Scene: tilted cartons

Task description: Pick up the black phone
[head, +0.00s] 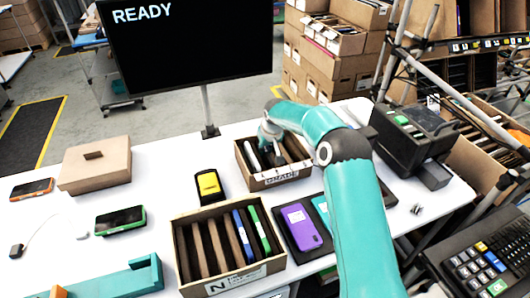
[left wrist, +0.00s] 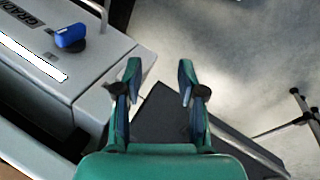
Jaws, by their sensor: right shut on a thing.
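My right gripper (head: 268,136) reaches down into the small far carton (head: 290,176) in the head view. It is shut on a thin dark thing there that looks like the black phone (head: 275,158); the fingers and the carton walls hide most of it. A pale-faced item shows beside it on the left in the same carton. My left gripper (left wrist: 157,68) shows only in the left wrist view. It is open, with nothing between its fingers.
A larger carton (head: 236,283) in front holds a blue and a green phone at its right end. A brown box (head: 96,165) stands left; a black machine (head: 412,132) stands right.

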